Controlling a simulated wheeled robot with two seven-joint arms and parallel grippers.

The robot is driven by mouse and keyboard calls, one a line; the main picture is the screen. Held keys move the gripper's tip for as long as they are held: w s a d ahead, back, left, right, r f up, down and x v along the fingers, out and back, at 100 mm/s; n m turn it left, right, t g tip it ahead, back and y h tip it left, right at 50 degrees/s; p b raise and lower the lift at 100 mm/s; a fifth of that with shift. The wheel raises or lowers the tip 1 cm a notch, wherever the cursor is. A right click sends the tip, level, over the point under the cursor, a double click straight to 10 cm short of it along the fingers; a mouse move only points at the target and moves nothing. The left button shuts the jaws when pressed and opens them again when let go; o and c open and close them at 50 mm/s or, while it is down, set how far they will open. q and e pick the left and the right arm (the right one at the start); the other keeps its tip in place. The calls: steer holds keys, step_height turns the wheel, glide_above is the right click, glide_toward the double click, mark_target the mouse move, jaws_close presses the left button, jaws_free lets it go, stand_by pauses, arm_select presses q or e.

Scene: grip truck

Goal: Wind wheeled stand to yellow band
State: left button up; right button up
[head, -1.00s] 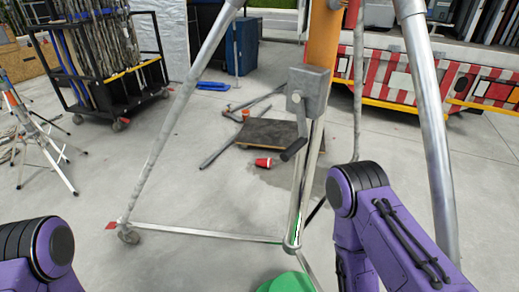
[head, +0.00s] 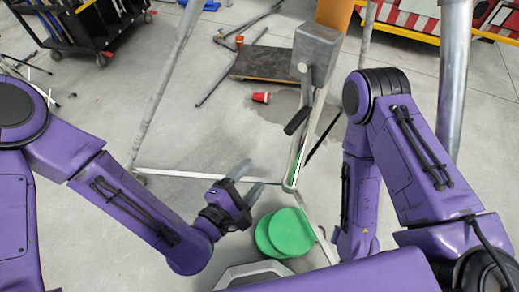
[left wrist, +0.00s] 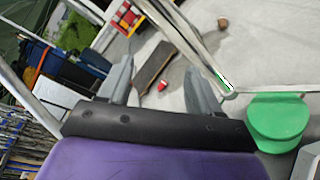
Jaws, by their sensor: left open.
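The wheeled stand has silver tubular legs and a grey winch box (head: 318,48) with a black-gripped crank (head: 297,121) on its upright. The orange part of its mast (head: 336,12) is cut off by the top edge in the head view. I cannot make out a yellow band on it. My left gripper (head: 249,182) is open and empty, left of the upright's foot and below the crank in the picture. The left wrist view also shows its two spread fingers (left wrist: 158,66) with nothing between them. My right arm bends down right of the upright; its gripper is not visible.
Green round pads (head: 283,233) lie by the stand's foot. A red cup (head: 261,97) and a dark board (head: 265,64) lie on the concrete behind. A black cart (head: 85,25) stands far left.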

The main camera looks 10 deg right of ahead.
arm_select(q)
steer(key=n+h, duration=0.1)
steer(key=h, duration=0.1)
glide_toward(295, 123)
step_height(295, 123, down, 2)
steer(key=s+a, duration=0.2)
steer(key=shift+t, duration=0.3)
steer(key=b+x, duration=0.2)
steer(key=x, duration=0.1)
steer(key=b+x, duration=0.1)
steer(key=shift+w+r+b, duration=0.2)
steer(key=shift+r+b, duration=0.1)
steer(key=shift+b, duration=0.05)
steer(key=x, duration=0.9)
steer(key=shift+w+d+f+p, duration=0.1)
steer(key=shift+w+d+p, duration=0.05)
steer(key=shift+d+p, duration=0.15)
arm_select(e)
step_height(295, 123, down, 2)
steer(key=shift+f, duration=0.2)
